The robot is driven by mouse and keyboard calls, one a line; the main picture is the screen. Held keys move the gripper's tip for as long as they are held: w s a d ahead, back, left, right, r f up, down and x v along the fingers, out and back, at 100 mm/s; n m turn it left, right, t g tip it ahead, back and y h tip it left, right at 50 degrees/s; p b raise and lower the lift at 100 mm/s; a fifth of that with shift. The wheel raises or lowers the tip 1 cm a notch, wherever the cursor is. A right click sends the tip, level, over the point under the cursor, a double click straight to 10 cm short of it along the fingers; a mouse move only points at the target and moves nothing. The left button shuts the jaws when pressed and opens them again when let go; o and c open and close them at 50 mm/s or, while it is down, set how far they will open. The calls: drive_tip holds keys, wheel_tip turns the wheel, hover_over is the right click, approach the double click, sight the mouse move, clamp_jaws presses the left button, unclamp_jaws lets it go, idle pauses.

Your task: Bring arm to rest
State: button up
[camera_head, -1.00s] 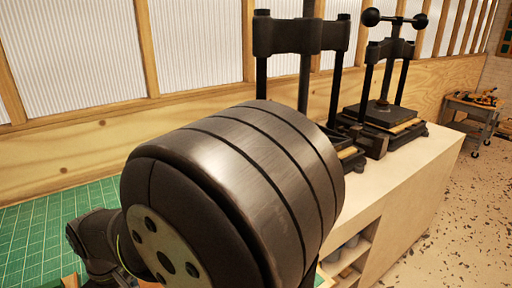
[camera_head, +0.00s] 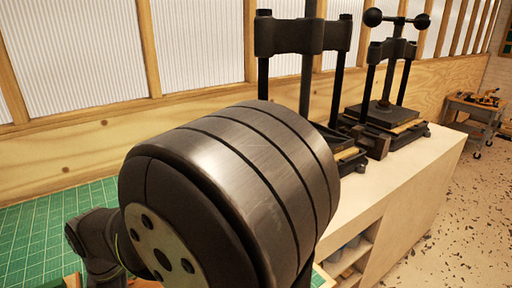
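My arm fills the middle of the view, with a large dark metal joint close to the camera and a smaller dark link at the lower left. My gripper is not visible in this view. No foil rolls can be made out. My arm hides much of the near bench.
A green cutting mat (camera_head: 36,236) with a grid lies at the left. Two black presses stand on the pale bench (camera_head: 368,192): a near one (camera_head: 303,37) and a far one (camera_head: 398,62) with ball handles. A grey cart (camera_head: 474,116) stands far right. The floor at right is clear except for scattered flecks.

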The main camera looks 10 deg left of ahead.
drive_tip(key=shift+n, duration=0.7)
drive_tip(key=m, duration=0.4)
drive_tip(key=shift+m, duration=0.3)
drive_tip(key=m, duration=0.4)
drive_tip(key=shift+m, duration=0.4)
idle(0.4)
